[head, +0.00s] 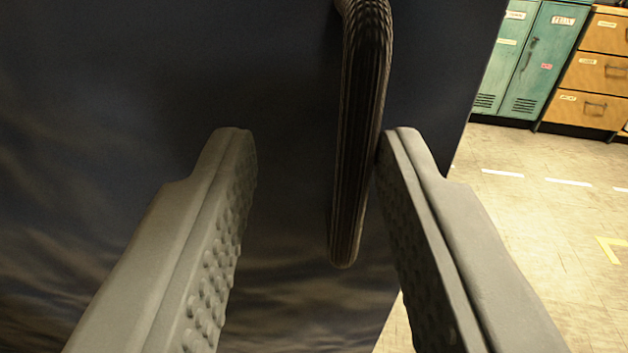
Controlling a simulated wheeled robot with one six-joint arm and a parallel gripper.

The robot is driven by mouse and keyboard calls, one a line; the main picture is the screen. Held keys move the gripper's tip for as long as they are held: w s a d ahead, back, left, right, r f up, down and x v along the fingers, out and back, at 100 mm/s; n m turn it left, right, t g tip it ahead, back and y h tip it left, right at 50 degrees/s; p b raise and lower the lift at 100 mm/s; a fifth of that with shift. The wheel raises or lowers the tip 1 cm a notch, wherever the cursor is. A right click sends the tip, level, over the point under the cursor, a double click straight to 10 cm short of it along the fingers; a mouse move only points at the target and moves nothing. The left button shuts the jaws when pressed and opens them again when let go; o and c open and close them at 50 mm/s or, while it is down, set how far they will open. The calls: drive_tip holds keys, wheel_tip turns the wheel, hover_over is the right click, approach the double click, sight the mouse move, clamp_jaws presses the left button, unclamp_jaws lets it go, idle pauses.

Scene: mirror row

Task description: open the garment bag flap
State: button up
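The garment bag flap (130,90) is a dark blue-grey surface with brownish streaks low down. It fills the left and middle of the head view, and its right edge slants down toward the floor. A dark, ribbed handle (358,150) stands out from it, hanging roughly upright right of centre. My gripper (315,140) is open, with its fingers on either side of the handle's lower part. The right fingertip is very near the handle; I cannot tell whether it touches. The left finger is clearly apart from it.
Teal lockers (535,60) and a wooden drawer cabinet (600,75) stand at the back right. The pale tiled floor (540,240) with white dashes and a yellow mark is clear to the right of the flap.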

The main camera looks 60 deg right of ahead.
drive_tip(key=v, duration=1.5)
drive_tip(key=w+d+r+t+y, duration=0.45)
drive_tip(key=d+r+t, duration=0.25)
drive_tip(key=r, duration=0.3)
drive_tip(key=s+d+r+n+t+y, duration=0.1)
drive_tip(key=d+r+n+t+y, duration=0.4)
drive_tip(key=r, duration=0.6)
drive_tip(key=s+d+f+n+g+y, duration=0.1)
drive_tip(key=s+d+n+y, duration=0.2)
drive_tip(key=s, duration=0.6)
drive_tip(key=s+d+f+n+g+y, duration=0.1)
drive_tip(key=s+d+n+y, duration=0.2)
drive_tip(key=s, duration=0.7)
drive_tip(key=shift+s+d+n+y, duration=0.2)
drive_tip(key=shift+d+n+y, duration=0.2)
drive_tip(key=shift+n, duration=0.6)
drive_tip(key=shift+a, duration=0.2)
